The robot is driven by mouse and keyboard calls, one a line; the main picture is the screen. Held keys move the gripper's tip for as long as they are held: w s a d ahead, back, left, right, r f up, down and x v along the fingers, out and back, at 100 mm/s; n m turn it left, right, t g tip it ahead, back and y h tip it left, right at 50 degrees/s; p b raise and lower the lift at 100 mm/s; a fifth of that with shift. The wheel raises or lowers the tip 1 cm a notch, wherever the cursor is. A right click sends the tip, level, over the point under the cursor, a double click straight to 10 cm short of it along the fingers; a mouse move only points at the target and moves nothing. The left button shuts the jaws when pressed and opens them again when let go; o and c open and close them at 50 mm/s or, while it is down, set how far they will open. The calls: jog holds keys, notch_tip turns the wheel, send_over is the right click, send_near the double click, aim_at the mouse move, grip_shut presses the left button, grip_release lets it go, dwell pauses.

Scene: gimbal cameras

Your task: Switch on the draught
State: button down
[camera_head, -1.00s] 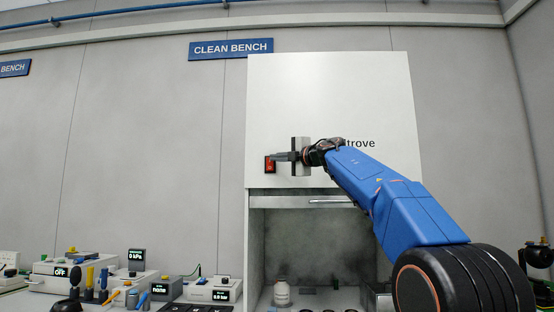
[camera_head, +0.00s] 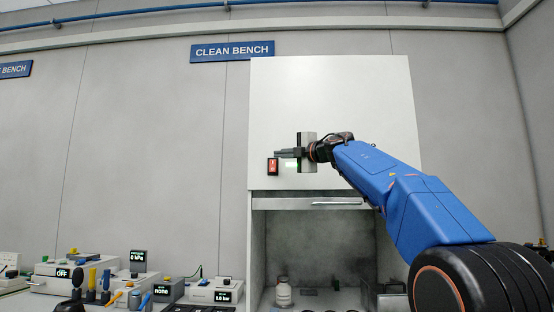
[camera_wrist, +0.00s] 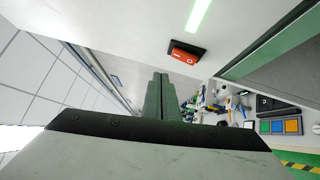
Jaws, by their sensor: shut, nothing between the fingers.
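The clean bench (camera_head: 340,90) is a tall white cabinet under a blue "CLEAN BENCH" sign. A red rocker switch (camera_head: 273,167) in a dark frame sits at the lower left of its front panel. In the wrist view the switch (camera_wrist: 187,54) shows "I" and "O" marks; I cannot tell which side is pressed in. A bright greenish-white strip (camera_wrist: 198,15) glows on the panel near it. My gripper (camera_head: 279,153) is shut and empty, its tips just above the switch in the head view. In the wrist view the fingers (camera_wrist: 160,84) appear apart from the switch.
Below the panel is a sash with a handle (camera_head: 337,203) and the open work chamber, holding a white bottle (camera_head: 283,293). Several instruments, including a box with an "OFF" display (camera_head: 63,273), crowd the bench at the lower left.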

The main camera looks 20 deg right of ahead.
jog(key=r+v, duration=0.1)
jog(key=v, duration=0.7)
jog(key=shift+s+d+r, duration=0.2)
jog(key=shift+d+r, duration=0.1)
jog(key=shift+r, duration=0.05)
